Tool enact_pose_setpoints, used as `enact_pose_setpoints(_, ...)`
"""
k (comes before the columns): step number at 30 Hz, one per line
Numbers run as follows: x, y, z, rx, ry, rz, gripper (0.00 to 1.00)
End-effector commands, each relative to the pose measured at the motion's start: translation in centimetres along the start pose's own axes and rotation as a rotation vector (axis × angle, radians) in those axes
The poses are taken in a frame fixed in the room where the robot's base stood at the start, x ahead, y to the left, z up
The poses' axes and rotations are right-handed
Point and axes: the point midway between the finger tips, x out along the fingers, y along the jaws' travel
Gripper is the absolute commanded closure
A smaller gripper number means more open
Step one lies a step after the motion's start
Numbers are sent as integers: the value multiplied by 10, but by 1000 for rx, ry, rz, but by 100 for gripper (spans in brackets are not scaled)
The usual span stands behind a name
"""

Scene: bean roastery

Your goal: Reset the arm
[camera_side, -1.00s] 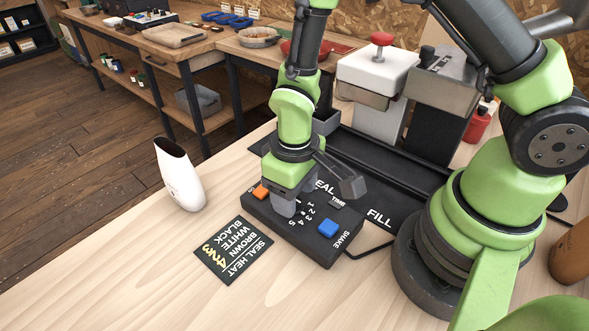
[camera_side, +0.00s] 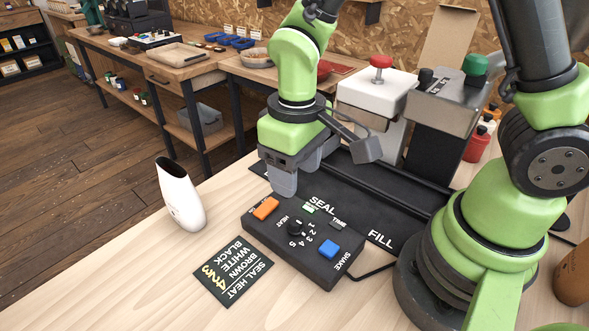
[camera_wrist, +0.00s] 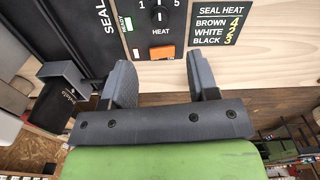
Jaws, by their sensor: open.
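My gripper (camera_side: 284,178) is above the back left edge of the black control box (camera_side: 262,236), apart from it. In the wrist view my gripper (camera_wrist: 162,82) shows two grey fingers spread with nothing between them. The box carries an orange switch (camera_side: 265,208), a heat dial (camera_side: 295,228), a blue button (camera_side: 328,249) and a small lit green ready light (camera_side: 309,207). The dial also shows in the wrist view (camera_wrist: 159,15), beyond the fingers with the orange switch (camera_wrist: 161,53).
A white pouch (camera_side: 181,196) stands open at the box's left. A seal heat card (camera_side: 233,271) lies in front of the box. Behind are the black mat (camera_side: 357,196) and a white machine with a red knob (camera_side: 374,92). The table's front left is clear.

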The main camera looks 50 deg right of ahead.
Motion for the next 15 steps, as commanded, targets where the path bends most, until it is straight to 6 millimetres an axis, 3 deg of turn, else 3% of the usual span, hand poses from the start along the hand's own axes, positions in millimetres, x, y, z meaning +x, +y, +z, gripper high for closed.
enact_pose_setpoints(5,-39,10,4,79,90,-34,46)
enact_pose_setpoints(8,-72,19,14,153,175,-67,46)
enact_pose_setpoints(15,-136,36,56,324,383,-153,46)
